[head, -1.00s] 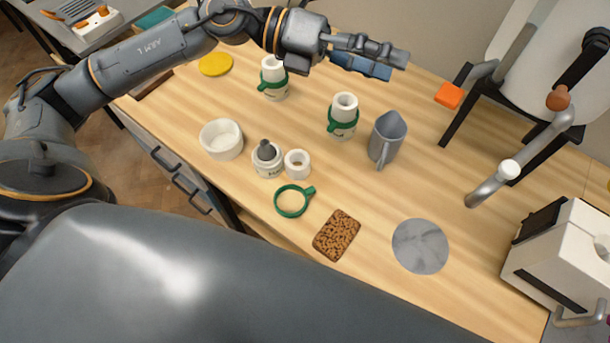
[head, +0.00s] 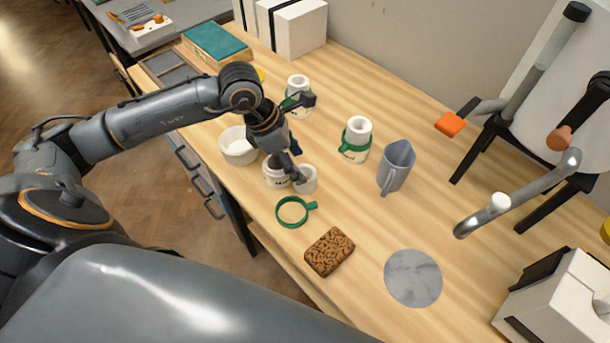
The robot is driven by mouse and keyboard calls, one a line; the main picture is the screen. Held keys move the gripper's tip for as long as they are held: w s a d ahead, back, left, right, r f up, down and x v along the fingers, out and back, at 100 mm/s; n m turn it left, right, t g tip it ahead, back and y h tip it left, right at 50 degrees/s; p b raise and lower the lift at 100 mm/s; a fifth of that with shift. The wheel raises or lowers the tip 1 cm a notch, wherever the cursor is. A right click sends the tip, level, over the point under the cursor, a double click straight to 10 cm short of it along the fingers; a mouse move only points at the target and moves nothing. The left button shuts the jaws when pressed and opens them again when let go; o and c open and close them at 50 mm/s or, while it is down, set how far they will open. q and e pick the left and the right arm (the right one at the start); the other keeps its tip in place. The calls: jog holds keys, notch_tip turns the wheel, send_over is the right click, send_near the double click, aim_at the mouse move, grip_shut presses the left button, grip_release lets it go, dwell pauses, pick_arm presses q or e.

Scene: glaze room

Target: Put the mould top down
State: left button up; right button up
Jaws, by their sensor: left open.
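The mould top, a short white hollow ring (head: 308,180), stands upright on the wooden table. Just left of it is the white mould base (head: 271,178), partly covered by my gripper. The grey piece seen in it earlier is hidden now. My left gripper (head: 291,173) points down over these two, its open fingers at the near left side of the ring. I cannot tell whether a finger touches it. A loose green strap (head: 281,219) lies in front. My right gripper is not in view.
Two strapped white moulds stand behind, one in the middle (head: 359,130) and one farther back (head: 298,82). A white bowl (head: 238,150), grey jug (head: 396,166), brown sponge-like block (head: 329,252) and grey disc (head: 413,278) surround the spot. Bare wood lies right of the strap.

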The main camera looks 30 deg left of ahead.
pick_arm(q)
jog(key=shift+d+f, duration=0.15)
jog(key=shift+f, duration=0.45)
jog(key=p+x, duration=0.1)
jog(key=x, duration=0.2)
jog(key=shift+s+f, duration=0.1)
jog(key=shift+f, duration=0.7)
jog(key=c, duration=1.1)
jog(key=shift+o, duration=0.2)
notch_tip(320, 180, up, 10)
jog(key=b, duration=0.1)
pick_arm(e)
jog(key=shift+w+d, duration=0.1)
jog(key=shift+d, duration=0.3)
